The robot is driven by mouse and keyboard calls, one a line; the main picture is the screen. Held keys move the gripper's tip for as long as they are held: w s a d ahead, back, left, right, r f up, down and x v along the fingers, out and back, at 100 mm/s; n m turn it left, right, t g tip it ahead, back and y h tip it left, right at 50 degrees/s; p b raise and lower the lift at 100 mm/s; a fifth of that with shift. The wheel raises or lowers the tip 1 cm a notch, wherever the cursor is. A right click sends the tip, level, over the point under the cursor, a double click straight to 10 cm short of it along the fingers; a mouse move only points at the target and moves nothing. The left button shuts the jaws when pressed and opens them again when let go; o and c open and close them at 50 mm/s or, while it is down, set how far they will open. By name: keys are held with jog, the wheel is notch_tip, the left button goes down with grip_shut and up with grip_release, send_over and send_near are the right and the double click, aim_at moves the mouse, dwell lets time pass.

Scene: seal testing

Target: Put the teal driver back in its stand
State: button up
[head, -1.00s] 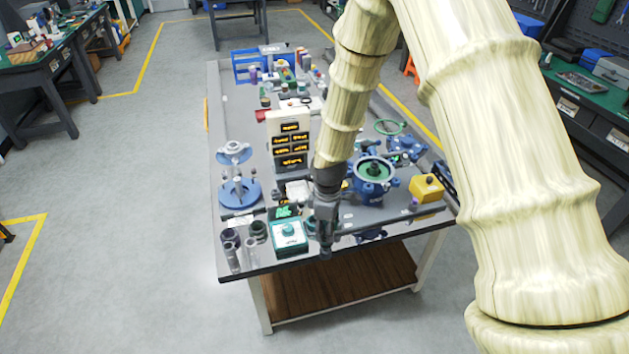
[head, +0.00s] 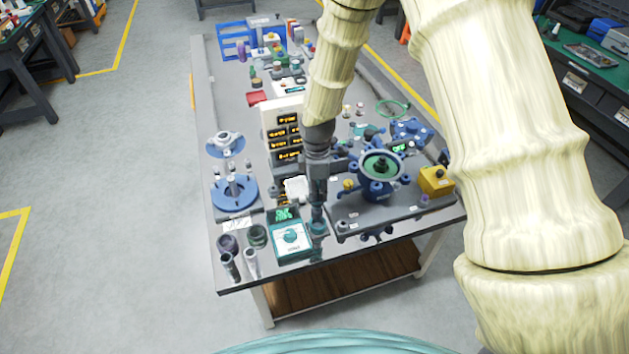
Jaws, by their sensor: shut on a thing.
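My gripper (head: 317,184) points straight down over the front part of the grey bench. It is shut on a slim upright thing, which I take to be the teal driver (head: 318,212); the fingers hide most of it. A small round teal piece (head: 318,229) shows directly below, beside the teal-and-white box with a dial (head: 291,236). I cannot tell whether this piece is the stand or part of the driver, nor whether the driver touches it.
A blue valve body with a green-faced handwheel (head: 380,166) stands close to the right. A yellow box (head: 435,181) lies farther right. Dark cups (head: 257,236) and metal cylinders (head: 229,265) stand front left. A white display panel (head: 283,130) rises behind.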

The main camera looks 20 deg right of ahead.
aim_at(319, 204)
jog(key=shift+s+f+b, duration=0.2)
jog(key=shift+s+b, duration=0.1)
jog(key=shift+d+f, duration=0.1)
jog(key=shift+f, duration=0.15)
notch_tip(319, 204, down, 2)
jog(key=shift+w+f+b, duration=0.15)
jog(key=shift+b, duration=0.75)
jog(key=shift+f+b, duration=0.25)
jog(key=shift+b, duration=0.05)
jog(key=shift+f, duration=1.35)
dwell(1.8)
jog(key=o, duration=1.2)
jog(key=shift+r+p, duration=2.95)
jog(key=shift+r, duration=1.5)
